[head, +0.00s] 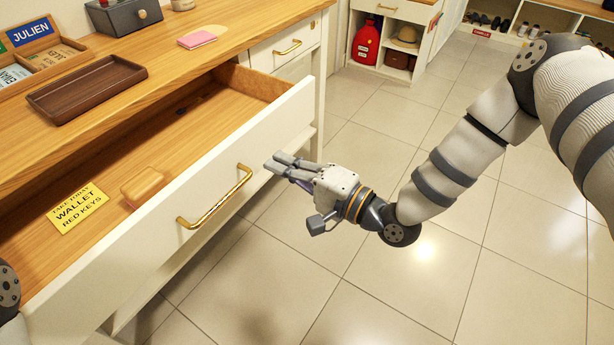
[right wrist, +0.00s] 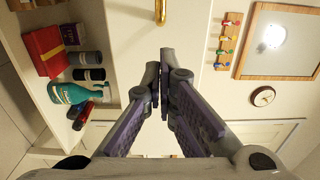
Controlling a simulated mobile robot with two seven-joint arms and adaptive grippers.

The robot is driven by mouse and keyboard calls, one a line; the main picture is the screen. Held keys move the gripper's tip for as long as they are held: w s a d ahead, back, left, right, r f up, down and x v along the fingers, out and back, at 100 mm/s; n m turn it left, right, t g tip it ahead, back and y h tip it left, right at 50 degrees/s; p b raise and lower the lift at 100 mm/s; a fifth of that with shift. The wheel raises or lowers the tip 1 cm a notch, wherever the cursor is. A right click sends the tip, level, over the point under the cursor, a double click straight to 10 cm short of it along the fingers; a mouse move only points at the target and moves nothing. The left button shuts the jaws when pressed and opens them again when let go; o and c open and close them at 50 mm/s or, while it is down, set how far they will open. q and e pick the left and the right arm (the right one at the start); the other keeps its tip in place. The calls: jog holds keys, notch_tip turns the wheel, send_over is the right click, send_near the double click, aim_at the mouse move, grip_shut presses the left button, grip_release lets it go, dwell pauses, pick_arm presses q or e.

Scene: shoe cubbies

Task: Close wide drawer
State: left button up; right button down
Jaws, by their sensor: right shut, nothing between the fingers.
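The wide drawer (head: 150,215) stands pulled out from the bench, its white front facing right. A brass handle (head: 214,197) is on that front; part of a brass handle also shows at the top of the right wrist view (right wrist: 160,12). Inside lie a yellow note (head: 77,207) and a small wooden block (head: 142,186). My right gripper (head: 275,163) is shut and empty, just right of the drawer front and beyond the handle. I cannot tell whether its fingertips touch the front. My left gripper is not in view; a bit of my left arm shows at the left edge.
The wooden benchtop (head: 150,45) holds a brown tray (head: 87,88), pink pad (head: 197,39) and grey box (head: 122,15). A smaller drawer (head: 285,47) beyond is shut. Cubbies with a red backpack (head: 366,42) stand at the back. The tiled floor (head: 430,270) on the right is clear.

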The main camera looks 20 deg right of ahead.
aim_at(254, 152)
jog(key=shift+x, duration=1.9)
